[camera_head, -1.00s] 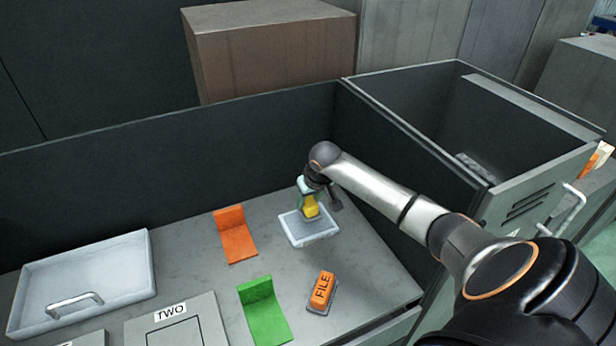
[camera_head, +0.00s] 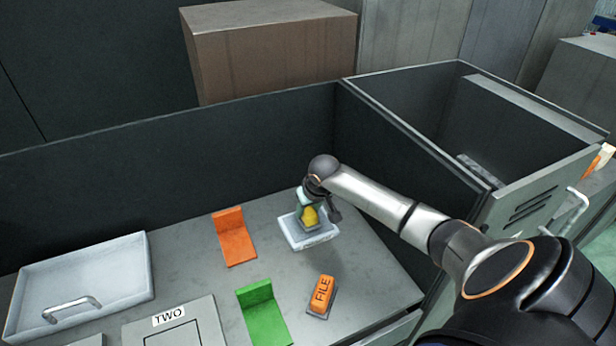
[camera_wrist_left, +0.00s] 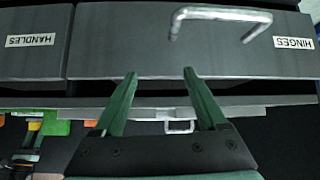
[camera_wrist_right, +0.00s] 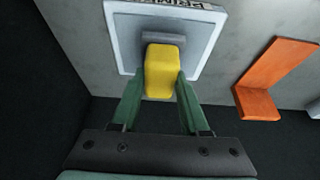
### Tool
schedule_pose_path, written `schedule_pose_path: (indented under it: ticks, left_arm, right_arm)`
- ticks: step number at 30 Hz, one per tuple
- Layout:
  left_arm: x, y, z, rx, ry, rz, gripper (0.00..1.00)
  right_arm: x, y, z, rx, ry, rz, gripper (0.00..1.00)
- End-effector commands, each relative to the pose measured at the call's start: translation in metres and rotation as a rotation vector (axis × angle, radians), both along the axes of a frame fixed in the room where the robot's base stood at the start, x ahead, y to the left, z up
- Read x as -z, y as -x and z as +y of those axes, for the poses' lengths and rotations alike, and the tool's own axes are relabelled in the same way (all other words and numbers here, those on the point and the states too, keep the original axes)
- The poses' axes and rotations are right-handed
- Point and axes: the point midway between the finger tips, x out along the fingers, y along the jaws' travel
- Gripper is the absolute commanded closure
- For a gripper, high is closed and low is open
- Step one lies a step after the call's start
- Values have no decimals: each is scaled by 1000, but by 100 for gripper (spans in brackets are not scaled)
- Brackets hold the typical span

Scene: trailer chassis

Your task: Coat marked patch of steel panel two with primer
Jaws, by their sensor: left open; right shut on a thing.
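My right gripper (camera_head: 308,205) is shut on a yellow block-shaped tool (camera_head: 310,216) with a grey pad at its end. It holds the tool over a white shallow tray (camera_head: 297,239); in the right wrist view the tool (camera_wrist_right: 161,70) and the tray (camera_wrist_right: 124,42) with partly readable lettering show. Whether the pad touches the tray bottom I cannot tell. Steel panel two (camera_head: 206,322), labelled TWO, lies at the front left with a marked outline, partly cut off by the picture edge. My left gripper (camera_wrist_left: 160,75) is open and empty, facing drawer fronts labelled HANDLES and HINGES.
An orange angled bracket (camera_head: 235,245) and a green one (camera_head: 264,315) stand on the bench. An orange block labelled FILE (camera_head: 322,293) lies right of the green one. A white tray with a handle (camera_head: 85,278) is at left. Dark walls border the bench behind and right.

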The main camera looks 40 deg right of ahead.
Motion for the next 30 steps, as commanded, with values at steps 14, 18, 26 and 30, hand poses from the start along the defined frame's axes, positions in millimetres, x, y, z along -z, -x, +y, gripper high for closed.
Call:
schedule_pose_path:
  ticks: [14,18,26,30]
  left_arm:
    - [2,0,0,0,0,1,25]
    - [2,0,0,0,0,1,25]
    - [3,0,0,0,0,1,25]
    - [4,0,0,0,0,1,25]
  right_arm:
    - [3,-1,0,0,0,-2,100]
    - [5,-1,0,0,1,-2,100]
    - [8,0,0,0,0,-1,100]
    - [10,0,0,0,0,-1,100]
